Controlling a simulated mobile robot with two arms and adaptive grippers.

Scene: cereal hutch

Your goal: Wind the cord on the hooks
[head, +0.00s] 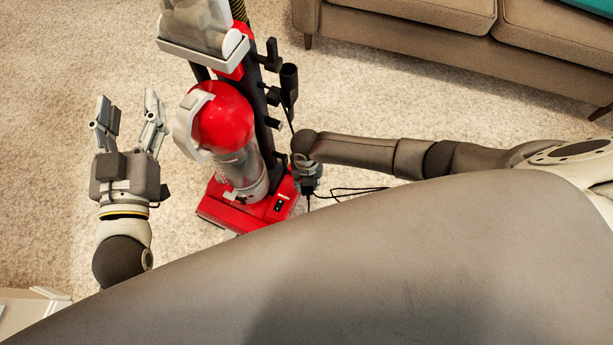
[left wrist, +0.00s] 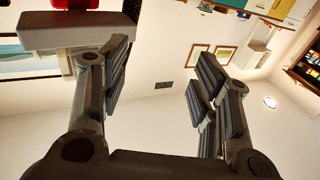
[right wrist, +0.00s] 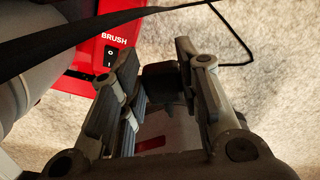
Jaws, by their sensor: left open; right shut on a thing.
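A red upright vacuum (head: 225,118) stands on the carpet in the head view. Black hooks (head: 271,55) (head: 273,125) stick out from the right side of its dark spine. The thin black cord (head: 350,190) lies loosely on the carpet right of the base and runs near the spine; it also crosses the right wrist view (right wrist: 235,35). My right gripper (head: 307,178) is low beside the base, shut on a dark block that looks like the cord's plug (right wrist: 162,80). My left gripper (head: 128,108) is open and empty, left of the vacuum and apart from it; its spread fingers show in the left wrist view (left wrist: 155,85).
A dark nozzle-like attachment (head: 289,80) stands on the vacuum's right side near the hooks. A beige sofa (head: 450,45) is at the back right. The carpet (head: 60,60) on the left is clear. A white furniture edge (head: 30,305) shows at the lower left.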

